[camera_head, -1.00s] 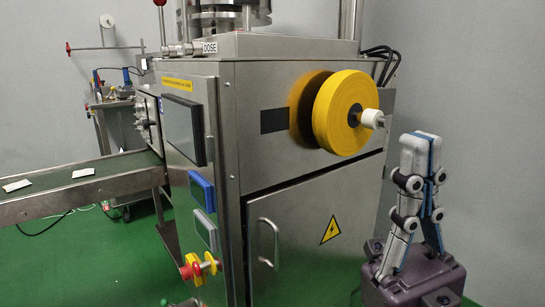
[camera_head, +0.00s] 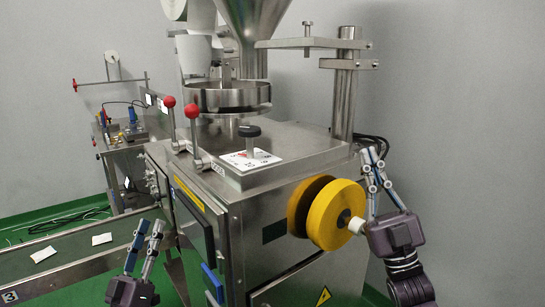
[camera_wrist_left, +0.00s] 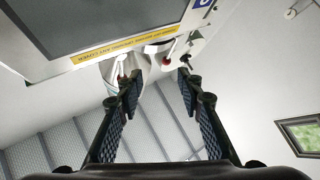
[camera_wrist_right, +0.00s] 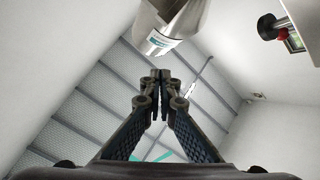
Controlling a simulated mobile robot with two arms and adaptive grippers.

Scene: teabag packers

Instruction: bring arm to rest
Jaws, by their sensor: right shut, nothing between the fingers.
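My left gripper (camera_head: 147,226) points up in front of the machine's left side, above the conveyor's near part. Its fingers are apart and empty, as the left wrist view (camera_wrist_left: 158,78) also shows. My right gripper (camera_head: 373,154) points up beside the yellow roll (camera_head: 338,214), to its right. Its fingertips are together with nothing between them, as the right wrist view (camera_wrist_right: 160,75) also shows. The right fingertips are higher than the roll. Whether the right gripper's body touches the white spindle end (camera_head: 357,225) cannot be told.
The steel teabag machine (camera_head: 262,212) fills the middle, with a hopper (camera_head: 250,25) and red-knobbed levers (camera_head: 193,111) on top. A conveyor (camera_head: 75,247) with flat white packets runs to the left. A bench (camera_head: 125,148) with tools stands behind. Wall space at right is open.

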